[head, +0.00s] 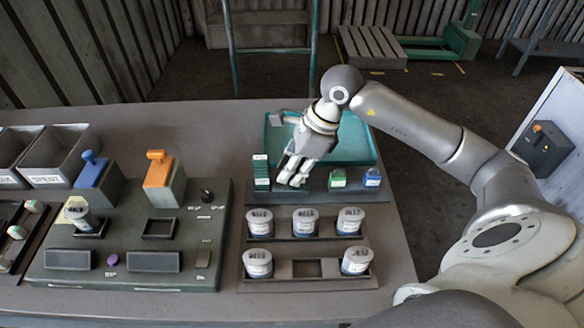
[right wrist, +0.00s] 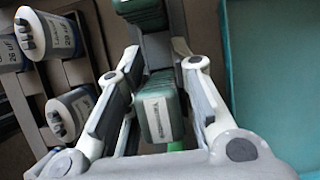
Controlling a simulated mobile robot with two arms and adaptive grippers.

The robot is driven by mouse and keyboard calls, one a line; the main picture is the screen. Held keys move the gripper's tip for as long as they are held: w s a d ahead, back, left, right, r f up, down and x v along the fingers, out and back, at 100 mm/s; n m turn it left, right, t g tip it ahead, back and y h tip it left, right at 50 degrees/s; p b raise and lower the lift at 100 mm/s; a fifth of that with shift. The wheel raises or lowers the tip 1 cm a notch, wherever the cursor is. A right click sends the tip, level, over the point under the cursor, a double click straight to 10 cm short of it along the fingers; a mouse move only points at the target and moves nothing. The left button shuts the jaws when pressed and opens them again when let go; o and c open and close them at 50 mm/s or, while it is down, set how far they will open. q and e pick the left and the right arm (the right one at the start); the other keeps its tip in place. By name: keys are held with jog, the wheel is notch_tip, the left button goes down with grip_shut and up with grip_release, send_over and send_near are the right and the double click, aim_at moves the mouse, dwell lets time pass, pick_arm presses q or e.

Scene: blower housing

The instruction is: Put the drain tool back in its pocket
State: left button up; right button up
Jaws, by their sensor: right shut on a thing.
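My right gripper (head: 292,175) points down over the dark rack (head: 316,192) at the front of the teal tray. In the right wrist view its two fingers are closed around a green ribbed block with a white label (right wrist: 160,108), which I take to be the drain tool. The hand hides most of this block in the head view. Its lower end is hidden, so I cannot tell whether it sits in a pocket or hangs above one. My left gripper is not in view.
A green ribbed stack (head: 261,173) stands just left of the gripper. A green block (head: 337,179) and a blue one (head: 372,177) stand to its right. The teal tray (head: 355,145) lies behind. Several labelled canisters (head: 305,222) stand in front. A control panel (head: 130,232) is at left.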

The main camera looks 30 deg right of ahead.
jog(key=shift+f, duration=0.1)
jog(key=o, duration=0.9)
jog(key=v, duration=1.2)
